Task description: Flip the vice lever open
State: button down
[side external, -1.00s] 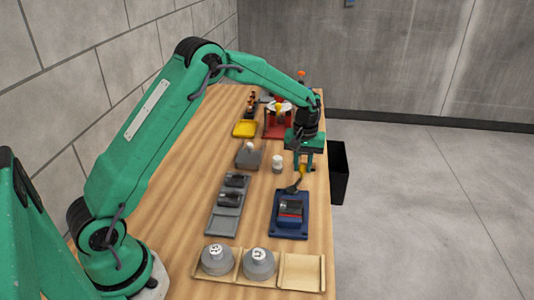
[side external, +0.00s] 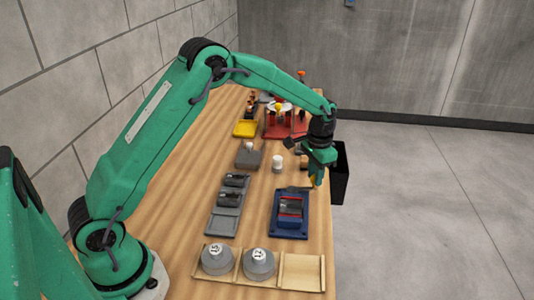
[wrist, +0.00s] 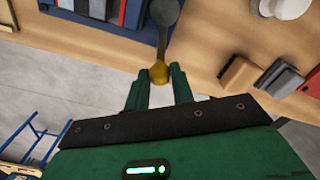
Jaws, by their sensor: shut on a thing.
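The blue vice (side external: 290,229) sits on the table near its right edge, with red-edged jaws that stand apart around a grey-blue middle. Its base also shows at the top left of the wrist view (wrist: 68,14). The dark lever (side external: 299,188) points right from the vice toward my gripper. In the wrist view the lever (wrist: 163,35) ends in a brass-coloured knob (wrist: 159,74) between my fingertips. My gripper (side external: 318,181) is shut on the lever's knob end, at or just past the table's right edge. The fingers partly hide the knob in the side view.
A wooden tray (side external: 303,272) with two grey weights is in front of the vice. A grey tray (side external: 224,222) with dark parts lies left of it. A white-topped piece (side external: 277,164) stands behind. A black bin (side external: 341,175) is beyond the table's right edge.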

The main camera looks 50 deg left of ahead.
jog(key=shift+s+d+m, duration=0.25)
jog(key=shift+d+m, duration=0.1)
jog(key=shift+m, duration=0.35)
jog(key=shift+s+d+m, duration=0.25)
jog(key=shift+d+m, duration=0.05)
jog(key=shift+m, duration=0.4)
jog(key=c, duration=1.2)
grip_release()
jog(key=shift+r, duration=0.1)
notch_tip(320, 180, up, 8)
jog(key=shift+f, duration=0.15)
